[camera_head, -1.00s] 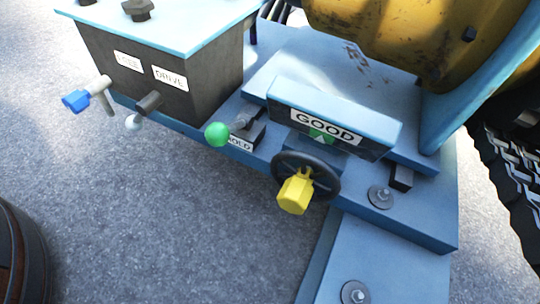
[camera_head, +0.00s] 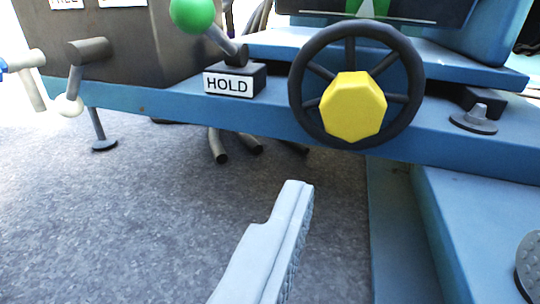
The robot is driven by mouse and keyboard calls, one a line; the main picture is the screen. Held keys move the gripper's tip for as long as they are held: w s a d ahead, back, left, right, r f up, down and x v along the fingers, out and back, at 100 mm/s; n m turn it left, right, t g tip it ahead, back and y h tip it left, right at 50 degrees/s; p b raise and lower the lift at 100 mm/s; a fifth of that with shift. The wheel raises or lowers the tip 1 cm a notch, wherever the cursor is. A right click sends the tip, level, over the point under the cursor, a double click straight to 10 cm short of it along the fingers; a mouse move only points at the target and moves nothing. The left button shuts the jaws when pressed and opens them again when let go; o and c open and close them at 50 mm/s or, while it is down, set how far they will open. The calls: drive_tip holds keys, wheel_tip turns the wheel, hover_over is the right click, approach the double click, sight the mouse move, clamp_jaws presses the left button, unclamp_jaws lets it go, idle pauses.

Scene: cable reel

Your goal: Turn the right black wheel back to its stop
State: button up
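The black wheel (camera_head: 407,62) is a spoked handwheel with a faceted yellow knob (camera_head: 353,107) at its front. It stands upright on the front of the blue frame, right of centre. My gripper (camera_head: 297,190) shows as one pale grey finger with a ribbed face, below and left of the wheel. The finger points up toward the wheel and appears apart from it.
A green-knobbed lever (camera_head: 192,12) stands left of the wheel, above a HOLD label (camera_head: 228,84). A dark box (camera_head: 130,55) with crank handles (camera_head: 72,80) is at the left. A bolt (camera_head: 475,118) sits right of the wheel. Grey floor lies open below the frame.

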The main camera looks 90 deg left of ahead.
sight(350, 132)
drive_tip(key=shift+y, duration=0.3)
drive_tip(key=f+x, duration=0.1)
drive_tip(key=x, duration=0.4)
drive_tip(key=s+f+x, duration=0.1)
drive_tip(key=x, duration=0.5)
drive_tip(key=s+a+f+x, duration=0.1)
drive_tip(key=x, duration=0.5)
drive_tip(key=shift+s+f, duration=0.15)
drive_tip(key=c, duration=1.4)
drive_tip(key=shift+d+n, duration=0.1)
drive_tip(key=shift+n, duration=0.2)
